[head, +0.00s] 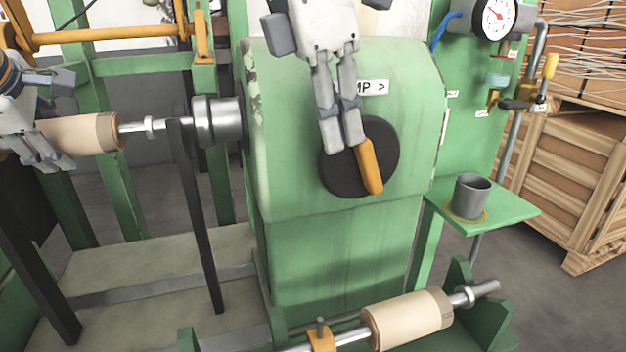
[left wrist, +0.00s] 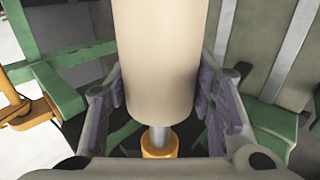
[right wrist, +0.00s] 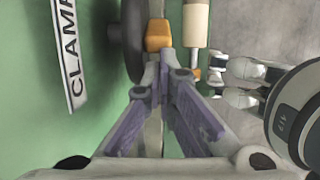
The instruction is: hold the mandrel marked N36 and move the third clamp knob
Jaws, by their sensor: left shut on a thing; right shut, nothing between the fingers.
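A cream mandrel (head: 85,134) with a brown end band sits on a metal shaft at the left; I cannot read a marking on it. My left gripper (head: 45,152) is shut on it, and in the left wrist view its fingers flank the cream roll (left wrist: 160,60). A round black knob (head: 380,145) with an orange handle (head: 370,165) is on the green housing. My right gripper (head: 345,143) is shut and empty, its fingertips in front of the knob, close beside the handle. The right wrist view shows the handle (right wrist: 158,36) just past the fingertips; contact is unclear.
A label (head: 373,87), partly hidden, sits above the knob; it reads "CLAMP" in the right wrist view (right wrist: 68,50). A second cream mandrel (head: 408,320) lies on a lower green cradle. A grey cup (head: 470,196) stands on a green shelf. A black upright bar (head: 196,215) stands near the shaft.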

